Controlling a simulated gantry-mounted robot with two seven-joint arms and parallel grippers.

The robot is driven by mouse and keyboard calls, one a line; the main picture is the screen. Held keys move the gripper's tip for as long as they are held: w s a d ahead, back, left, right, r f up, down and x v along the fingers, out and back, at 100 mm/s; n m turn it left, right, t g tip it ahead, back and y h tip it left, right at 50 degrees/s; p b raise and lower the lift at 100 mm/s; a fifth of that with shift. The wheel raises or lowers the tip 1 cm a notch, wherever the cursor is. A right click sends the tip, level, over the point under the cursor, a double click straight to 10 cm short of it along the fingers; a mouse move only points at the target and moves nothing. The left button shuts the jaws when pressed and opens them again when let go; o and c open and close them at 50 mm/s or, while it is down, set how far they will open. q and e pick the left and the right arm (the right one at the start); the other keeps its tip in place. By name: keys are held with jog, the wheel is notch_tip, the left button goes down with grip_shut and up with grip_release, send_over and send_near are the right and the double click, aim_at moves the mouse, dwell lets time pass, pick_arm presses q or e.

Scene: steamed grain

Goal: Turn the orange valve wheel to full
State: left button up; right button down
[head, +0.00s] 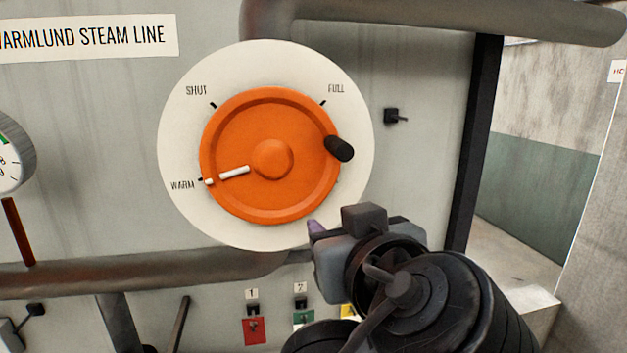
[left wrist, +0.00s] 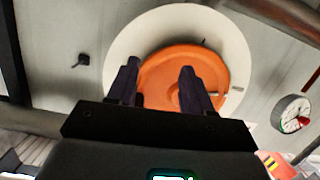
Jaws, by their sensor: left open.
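The orange valve wheel (head: 240,125) is mounted on a round white dial plate (head: 270,60) marked SHUT, WARM and FULL. Its white pointer line (head: 234,172) lies at the WARM mark, lower left. A black handle knob (head: 339,148) sticks out at the wheel's right rim, below FULL. My left gripper (head: 316,227) is at the dial's lower right, below the knob, seemingly apart from it. In the left wrist view my left gripper (left wrist: 158,75) is open with two dark fingers in front of the wheel (left wrist: 165,62); the knob cannot be made out there. My right gripper is not in view.
A pipe (head: 150,275) runs below the dial and another pipe (head: 450,20) above it. A pressure gauge (head: 10,160) is at the left edge. A small black fitting (head: 391,116) sits right of the dial. A red tag (head: 255,331) and a green tag (head: 303,319) hang below.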

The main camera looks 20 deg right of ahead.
pick_arm(q)
jog(key=t, duration=0.2)
send_near(345, 152)
jog(key=w+f, duration=0.2)
jog(key=r, duration=0.2)
jog(key=shift+m, duration=0.3)
jog(key=w+p, duration=0.1)
jog(key=w, duration=0.2)
jog(key=w+p, duration=0.2)
jog(key=w+d+p, duration=0.1)
jog(key=w, duration=0.2)
jog(key=shift+w+f+p, duration=0.15)
jog(key=shift+w+p, duration=0.15)
jog(key=shift+p, duration=0.05)
jog(key=shift+w+f+p, duration=0.15)
jog(key=shift+w+p, duration=0.15)
jog(key=shift+w, duration=0.5)
grip_shut()
